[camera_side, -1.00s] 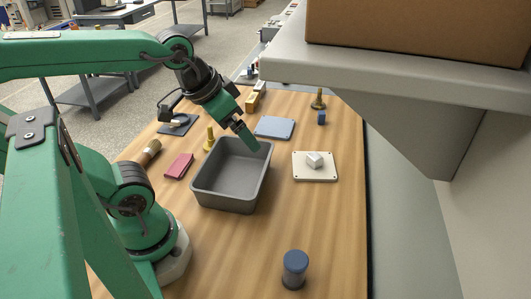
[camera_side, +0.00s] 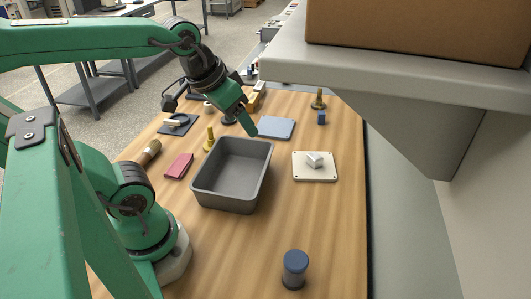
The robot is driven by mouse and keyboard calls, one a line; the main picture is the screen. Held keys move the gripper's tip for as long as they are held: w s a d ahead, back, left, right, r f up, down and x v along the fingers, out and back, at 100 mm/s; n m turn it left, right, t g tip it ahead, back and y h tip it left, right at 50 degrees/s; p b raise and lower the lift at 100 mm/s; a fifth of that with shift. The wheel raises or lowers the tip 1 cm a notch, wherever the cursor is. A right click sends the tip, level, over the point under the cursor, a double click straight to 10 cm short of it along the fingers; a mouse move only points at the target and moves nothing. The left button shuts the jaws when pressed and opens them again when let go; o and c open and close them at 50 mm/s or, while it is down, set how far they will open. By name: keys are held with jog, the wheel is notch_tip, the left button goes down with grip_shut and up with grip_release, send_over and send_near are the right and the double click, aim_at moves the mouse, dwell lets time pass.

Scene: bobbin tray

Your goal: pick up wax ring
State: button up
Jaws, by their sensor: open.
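I cannot make out the wax ring for sure. A small cream, round thing (camera_side: 208,107) at the back left, just left of my arm's end, may be it, but it is too small to tell. My gripper (camera_side: 250,129) is open and points down and to the right, above the back rim of the grey tray (camera_side: 205,197). It appears empty, and its fingers are seen from the side, so the gap between them is hard to see. The tray looks empty.
A blue pad (camera_side: 276,128) lies behind the tray. A white plate with a pale block (camera_side: 314,160) is on the right. A blue-lidded jar (camera_side: 294,268) is in front. A shelf overhangs the right.

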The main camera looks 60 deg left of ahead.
jog(key=w+a+r+n+g+y, duration=0.1)
jog(key=w+a+r+n, duration=0.1)
jog(key=w+a+n, duration=0.45)
jog(key=w+a+r+n+g, duration=0.15)
jog(key=w+a+n, duration=0.25)
jog(key=w+a, duration=0.55)
jog(key=w+a+f+n, duration=0.2)
jog(key=w+a+n, duration=0.15)
jog(key=a, duration=0.55)
jog(key=n+g+h, duration=0.1)
jog(key=n+g, duration=0.2)
jog(key=n, duration=1)
send_near(209, 107)
jog(key=a+f, duration=0.2)
jog(key=shift+w+a+f, duration=0.1)
jog(key=shift+w+f, duration=0.05)
jog(key=shift+f, duration=0.45)
jog(key=shift+w+f, duration=0.1)
jog(key=shift+f, duration=0.55)
jog(key=shift+f, duration=2.6)
